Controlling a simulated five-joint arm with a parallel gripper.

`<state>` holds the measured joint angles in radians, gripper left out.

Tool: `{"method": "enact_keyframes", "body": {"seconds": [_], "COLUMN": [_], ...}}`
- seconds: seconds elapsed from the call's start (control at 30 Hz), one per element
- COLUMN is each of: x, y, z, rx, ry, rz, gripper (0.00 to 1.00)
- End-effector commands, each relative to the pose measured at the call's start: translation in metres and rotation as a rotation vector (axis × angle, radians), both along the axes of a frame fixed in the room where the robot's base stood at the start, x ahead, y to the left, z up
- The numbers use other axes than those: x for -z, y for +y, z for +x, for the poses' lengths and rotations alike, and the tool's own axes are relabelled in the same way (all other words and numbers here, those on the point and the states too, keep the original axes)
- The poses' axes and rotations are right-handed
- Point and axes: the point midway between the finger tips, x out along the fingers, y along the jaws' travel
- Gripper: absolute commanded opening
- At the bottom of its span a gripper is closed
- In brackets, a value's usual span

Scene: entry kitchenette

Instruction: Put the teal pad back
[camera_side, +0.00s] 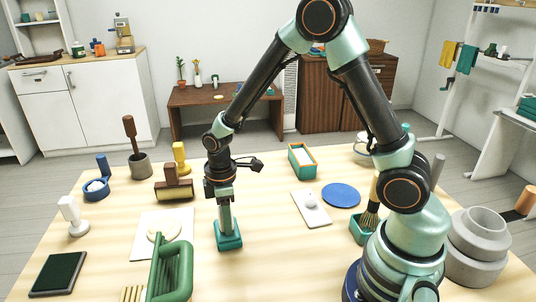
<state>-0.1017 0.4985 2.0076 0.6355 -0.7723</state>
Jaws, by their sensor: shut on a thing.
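My gripper (224,196) points down over the middle of the table and is shut on the upright handle of the teal pad (228,239). The pad has a blocky teal base under a narrow stem. It looks upright, with its base at or very near the tabletop; I cannot tell whether it touches. The fingertips are small here and partly merge with the stem.
A white board with a cream disc (163,231) and a green holder (172,272) lie left of the pad. A brown block stamp (174,188) stands behind. To the right are a white slab (311,208), a blue disc (341,195) and a teal-orange box (302,160).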

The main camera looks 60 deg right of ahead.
Motion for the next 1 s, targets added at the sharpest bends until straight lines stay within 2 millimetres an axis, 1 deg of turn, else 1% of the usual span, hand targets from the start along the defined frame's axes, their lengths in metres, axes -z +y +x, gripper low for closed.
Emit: {"method": "enact_keyframes", "body": {"seconds": [0.17,0.2,0.23,0.27,0.57,0.67,0.77,0.87,1.0], "x": [0.004,0.004,0.004,0.004,0.004,-0.001,-0.012,-0.03,-0.06], "y": [0.0,0.0,0.0,0.0,0.0,0.0,0.0,-0.002,-0.006], "z": [0.0,0.0,0.0,0.0,0.0,0.0,0.001,0.003,0.006], "rx": [0.0,0.0,0.0,0.0,0.0,0.0,0.0,0.001,0.0], "ry": [0.0,-0.001,-0.001,-0.001,0.0,-0.001,-0.004,-0.007,-0.007], "rz": [0.0,0.0,0.0,0.0,0.0,0.0,0.0,0.001,0.001], "gripper": [0.0,0.53,0.65,0.72,0.72,0.72,0.72,0.72,0.72]}}
